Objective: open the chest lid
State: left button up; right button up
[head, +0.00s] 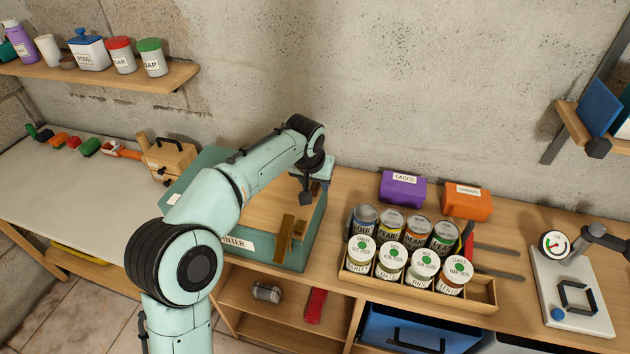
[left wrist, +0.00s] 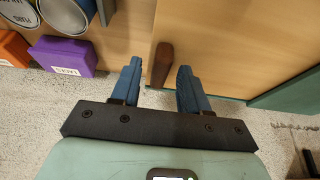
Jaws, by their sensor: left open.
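The chest appears to be the teal box (head: 318,218) on the bench, its front label partly hidden by my left arm. A flat wood-coloured surface (head: 262,208) lies within its teal edges; I cannot tell whether this is the lid or the inside. Upright brown wooden pieces (head: 285,236) stand at its front right. My left gripper (head: 306,198) hangs over the box's right side. In the left wrist view its blue fingers (left wrist: 160,68) are apart, with a dark brown peg-like piece (left wrist: 163,60) showing between the tips; contact is unclear. My right gripper is out of view.
A wooden tray (head: 408,288) of cans and jars stands right of the box, with purple (head: 402,190) and orange (head: 466,202) packs behind. A small wooden case (head: 170,160) with a black handle stands to the left. The wall is close behind.

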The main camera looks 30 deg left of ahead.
pick_arm(q)
grip_shut()
jog(key=s+a, duration=0.1)
jog(key=a, duration=0.3)
jog(key=s+a+p, duration=0.1)
jog(key=a, duration=0.3)
jog(key=a+p, duration=0.1)
jog(key=a, duration=0.3)
jog(key=shift+s, duration=0.4)
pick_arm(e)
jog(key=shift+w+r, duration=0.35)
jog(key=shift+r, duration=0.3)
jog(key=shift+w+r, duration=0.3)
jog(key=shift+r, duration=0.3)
pick_arm(q)
grip_release()
jog(key=shift+d, duration=0.1)
jog(key=shift+r, duration=0.1)
jog(key=p+v, duration=0.1)
jog(key=v, duration=1.2)
jog(key=shift+s, duration=0.15)
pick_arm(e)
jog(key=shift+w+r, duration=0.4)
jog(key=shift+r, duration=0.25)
